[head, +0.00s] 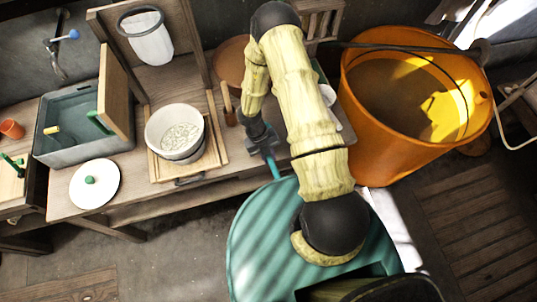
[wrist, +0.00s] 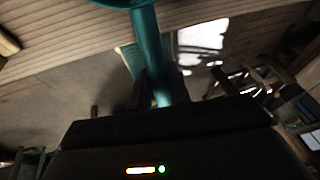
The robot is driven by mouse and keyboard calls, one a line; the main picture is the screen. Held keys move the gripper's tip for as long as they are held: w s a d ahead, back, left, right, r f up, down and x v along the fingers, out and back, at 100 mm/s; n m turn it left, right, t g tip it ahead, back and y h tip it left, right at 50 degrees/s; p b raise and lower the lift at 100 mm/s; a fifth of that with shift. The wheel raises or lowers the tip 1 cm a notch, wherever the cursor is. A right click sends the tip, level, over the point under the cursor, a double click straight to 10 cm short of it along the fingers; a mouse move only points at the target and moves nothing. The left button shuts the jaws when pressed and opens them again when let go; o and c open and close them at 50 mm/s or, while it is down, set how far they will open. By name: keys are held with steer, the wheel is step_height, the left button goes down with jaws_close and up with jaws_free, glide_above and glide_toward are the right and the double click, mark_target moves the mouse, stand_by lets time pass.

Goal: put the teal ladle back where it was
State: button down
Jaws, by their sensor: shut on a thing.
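My gripper (head: 266,150) is shut on the teal ladle (head: 274,168) near the front edge of the wooden bench. Only a short teal length of the ladle shows below the jaws in the head view. In the wrist view its handle (wrist: 150,48) runs up from between the dark fingers (wrist: 158,92) to a wider teal part at the top edge, which is cut off. The place where the ladle was cannot be told from these frames.
A white pot (head: 175,132) of pale contents stands on a wooden board left of my gripper. A white lid (head: 94,184), a grey basin (head: 75,130) and a hanging white bag (head: 150,40) are farther left. A large orange bucket (head: 365,140) stands right of my arm.

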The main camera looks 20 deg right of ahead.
steer(key=shift+f, duration=0.1)
steer(key=c, duration=1.3)
jaws_free()
steer(key=shift+r, duration=0.2)
steer(key=b+v, duration=0.2)
steer(key=v, duration=1)
steer(key=shift+w+f, duration=0.1)
